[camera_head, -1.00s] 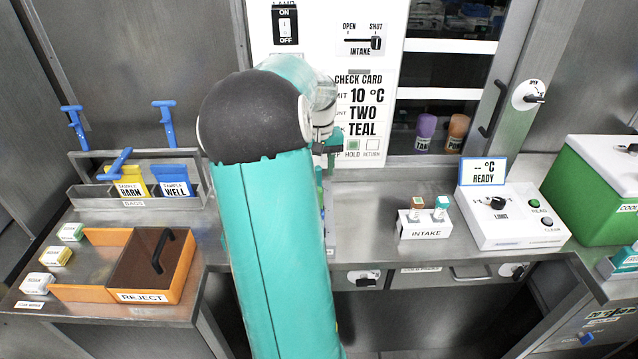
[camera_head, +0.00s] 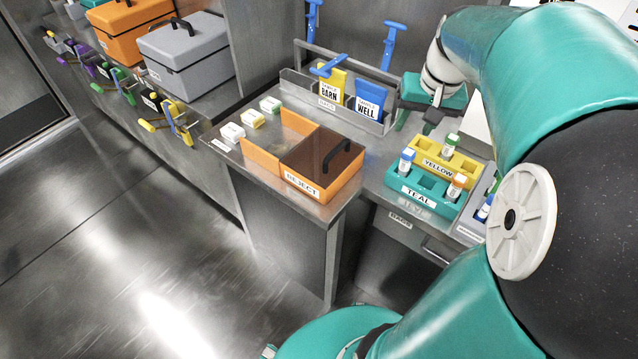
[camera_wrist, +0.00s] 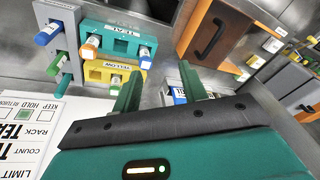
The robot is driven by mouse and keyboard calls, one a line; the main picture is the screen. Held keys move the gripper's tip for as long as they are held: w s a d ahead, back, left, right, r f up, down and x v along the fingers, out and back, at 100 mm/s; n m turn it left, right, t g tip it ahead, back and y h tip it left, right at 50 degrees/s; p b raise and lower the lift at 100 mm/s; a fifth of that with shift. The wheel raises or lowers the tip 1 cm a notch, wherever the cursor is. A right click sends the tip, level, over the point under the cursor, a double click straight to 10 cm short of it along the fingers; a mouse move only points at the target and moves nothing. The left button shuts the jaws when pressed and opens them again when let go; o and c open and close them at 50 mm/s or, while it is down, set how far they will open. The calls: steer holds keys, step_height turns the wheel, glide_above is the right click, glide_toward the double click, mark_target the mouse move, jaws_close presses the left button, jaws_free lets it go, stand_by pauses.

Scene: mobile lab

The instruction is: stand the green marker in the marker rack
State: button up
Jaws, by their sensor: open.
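No green marker or marker rack can be told for certain. A small green-ended piece (camera_head: 129,97) sits in a row of coloured pieces and holders along the left bench front in the head view; it is too small to identify. My gripper (camera_head: 416,122) is open above the right bench, just right of the bag holder and behind the vial racks. In the wrist view its two green fingers (camera_wrist: 161,90) are apart with nothing held between them. The wrist view shows no marker that I can make out.
A teal rack (camera_head: 398,186) and a yellow rack (camera_head: 466,170) hold capped vials. The orange reject tray (camera_head: 262,160) and small labelled blocks (camera_head: 252,118) lie left of them. An orange case (camera_head: 118,38) and a grey case (camera_head: 190,62) stand on the left bench. Floor (camera_head: 90,240) ahead is clear.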

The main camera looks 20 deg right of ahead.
steer(key=s+a+n+t, duration=0.1)
steer(key=s+a+n, duration=0.2)
steer(key=a, duration=0.9)
steer(key=s+a+n+t, duration=0.2)
steer(key=s+a+n, duration=0.1)
steer(key=a, duration=0.9)
steer(key=shift+s+a+r, duration=0.3)
steer(key=shift+s+a, duration=0.05)
steer(key=shift+a, duration=0.05)
steer(key=shift+c, duration=0.7)
steer(key=shift+d, duration=0.2)
